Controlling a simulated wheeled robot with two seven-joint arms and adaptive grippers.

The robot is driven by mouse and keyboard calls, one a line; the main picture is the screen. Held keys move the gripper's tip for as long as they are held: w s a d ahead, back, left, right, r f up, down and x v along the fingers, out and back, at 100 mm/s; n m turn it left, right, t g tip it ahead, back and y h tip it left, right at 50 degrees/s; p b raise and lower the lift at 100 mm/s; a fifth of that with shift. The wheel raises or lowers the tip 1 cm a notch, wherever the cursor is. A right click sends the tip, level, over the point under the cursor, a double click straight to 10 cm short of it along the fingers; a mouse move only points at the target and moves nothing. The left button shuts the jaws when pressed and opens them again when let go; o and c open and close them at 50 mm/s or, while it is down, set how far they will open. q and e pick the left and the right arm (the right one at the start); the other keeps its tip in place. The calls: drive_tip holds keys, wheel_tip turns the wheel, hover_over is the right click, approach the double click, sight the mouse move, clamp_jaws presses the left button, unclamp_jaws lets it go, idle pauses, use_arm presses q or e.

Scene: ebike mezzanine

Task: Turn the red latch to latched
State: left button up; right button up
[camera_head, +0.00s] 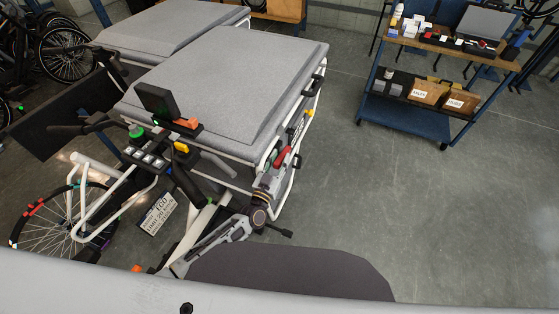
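The red latch (283,156) is a small red lever on the right side of the grey padded cargo box of the bike. My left gripper (275,168) is at the side of the box, its fingers close to the red latch. The fingers are small and dark here and partly overlap the latch area. I cannot tell whether they touch the latch or whether they are open or shut. The latch's exact position is also unclear. My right gripper is not in view.
The grey box lid (235,80) lies closed beside the white bike frame. Handlebars with a display (157,103) stand left of my arm. A blue cart (425,112) with boxes stands at the upper right. The concrete floor (400,200) on the right is clear.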

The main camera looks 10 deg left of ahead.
use_arm(q)
drive_tip(key=shift+s+f, duration=0.1)
drive_tip(key=shift+s+a, duration=0.1)
drive_tip(key=shift+s, duration=0.05)
drive_tip(key=shift+v, duration=0.8)
drive_tip(key=v, duration=1)
